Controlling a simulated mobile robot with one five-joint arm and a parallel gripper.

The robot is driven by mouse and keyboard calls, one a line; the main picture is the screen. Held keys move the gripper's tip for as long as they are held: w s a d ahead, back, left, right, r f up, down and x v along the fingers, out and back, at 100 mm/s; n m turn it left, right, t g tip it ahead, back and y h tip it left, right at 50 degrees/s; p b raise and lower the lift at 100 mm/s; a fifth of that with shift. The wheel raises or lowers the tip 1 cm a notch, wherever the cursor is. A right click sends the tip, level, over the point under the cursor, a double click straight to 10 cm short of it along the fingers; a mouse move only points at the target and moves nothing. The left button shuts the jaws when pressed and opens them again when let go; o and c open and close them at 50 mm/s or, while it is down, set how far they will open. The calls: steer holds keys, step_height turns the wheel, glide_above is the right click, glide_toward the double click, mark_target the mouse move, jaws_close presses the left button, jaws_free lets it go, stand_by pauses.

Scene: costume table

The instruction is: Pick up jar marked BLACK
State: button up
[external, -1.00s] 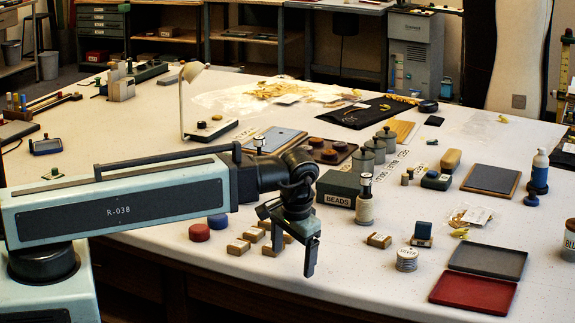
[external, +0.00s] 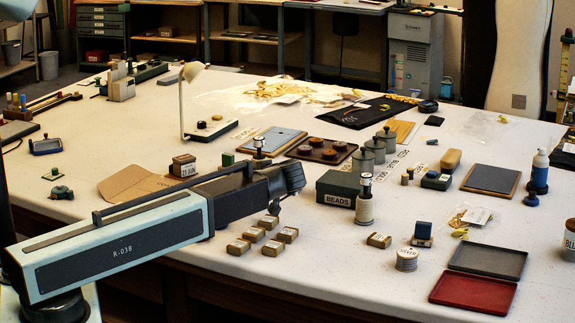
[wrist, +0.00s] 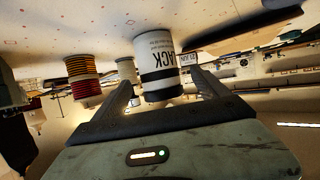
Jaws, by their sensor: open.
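In the wrist view, which is upside down, the jar marked BLACK (wrist: 160,50) is white with a black band, and only the letters "ACK" show. It appears between the two fingers of my open gripper (wrist: 160,82), with a gap visible beside it; how deep it lies between them is hard to tell. In the external view my arm's end (external: 288,180) points away to the right, its fingers are hidden, and I cannot make out the BLACK jar.
In the wrist view, striped red and yellow spools (wrist: 82,76) and a pale jar (wrist: 127,70) stand left of the jar. In the external view, several small brown boxes (external: 270,222) lie close to my arm, and a green BEADS box (external: 338,188) stands to its right.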

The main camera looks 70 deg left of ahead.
steer(key=b+x, duration=0.1)
steer(key=x, duration=0.4)
steer(key=shift+a+b, duration=0.15)
steer(key=shift+b, duration=0.25)
steer(key=c, duration=1.8)
